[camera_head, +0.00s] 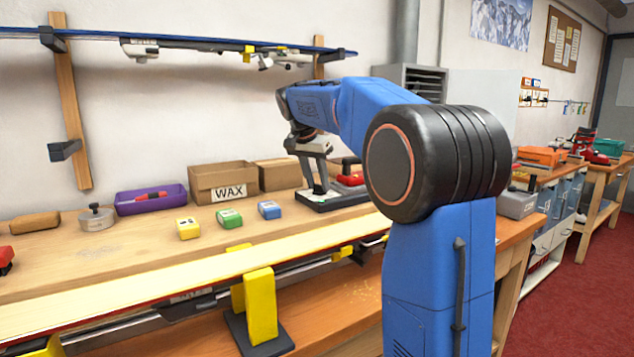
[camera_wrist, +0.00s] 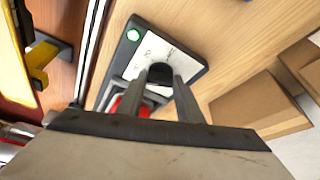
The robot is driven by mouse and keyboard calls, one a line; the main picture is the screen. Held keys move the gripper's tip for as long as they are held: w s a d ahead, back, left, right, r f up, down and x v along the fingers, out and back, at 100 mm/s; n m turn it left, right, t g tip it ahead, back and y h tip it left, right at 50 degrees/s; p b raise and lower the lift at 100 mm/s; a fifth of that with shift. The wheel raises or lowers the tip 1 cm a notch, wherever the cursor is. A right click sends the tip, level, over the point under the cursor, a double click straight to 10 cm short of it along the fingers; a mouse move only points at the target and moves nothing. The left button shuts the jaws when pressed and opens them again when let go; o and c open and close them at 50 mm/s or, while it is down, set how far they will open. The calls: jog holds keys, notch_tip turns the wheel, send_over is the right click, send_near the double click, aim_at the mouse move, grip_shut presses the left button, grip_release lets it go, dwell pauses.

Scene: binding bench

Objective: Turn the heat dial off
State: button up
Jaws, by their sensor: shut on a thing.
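The heat dial (camera_wrist: 160,72) is a dark round knob on the pale face of a dark-edged iron station (camera_wrist: 194,66), which stands on the bench. My gripper (camera_wrist: 161,76) comes down from above with its fingertips on either side of the dial and is shut on it. The fingers partly hide the dial, and its pointer and face marks cannot be read. In the head view my gripper (camera_head: 318,188) is over the station (camera_head: 340,200), whose dial is hidden there.
A red-handled iron (camera_head: 350,172) rests beside my gripper on the station. A WAX box (camera_head: 222,185) and blue, green and yellow wax blocks (camera_head: 269,210) stand to the left. A ski (camera_head: 180,272) in yellow clamps (camera_head: 260,305) runs along the bench front.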

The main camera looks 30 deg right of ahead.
jog(key=n, duration=0.2)
jog(key=n+t+y, duration=0.1)
jog(key=n, duration=0.2)
jog(key=shift+s+d+n+t, duration=0.25)
jog(key=shift+s+n+t, duration=0.05)
jog(key=shift+n+t, duration=0.1)
jog(key=n, duration=0.1)
jog(key=n+y, duration=0.1)
jog(key=n, duration=0.1)
jog(key=n+y, duration=0.1)
jog(key=n, duration=0.1)
jog(key=shift+d+t, duration=0.25)
jog(key=shift+t, duration=0.05)
jog(key=o, duration=1.1)
jog(key=v, duration=1.7)
jog(key=shift+s+d+r, duration=0.15)
jog(key=shift+d+r, duration=0.05)
jog(key=shift+d, duration=0.05)
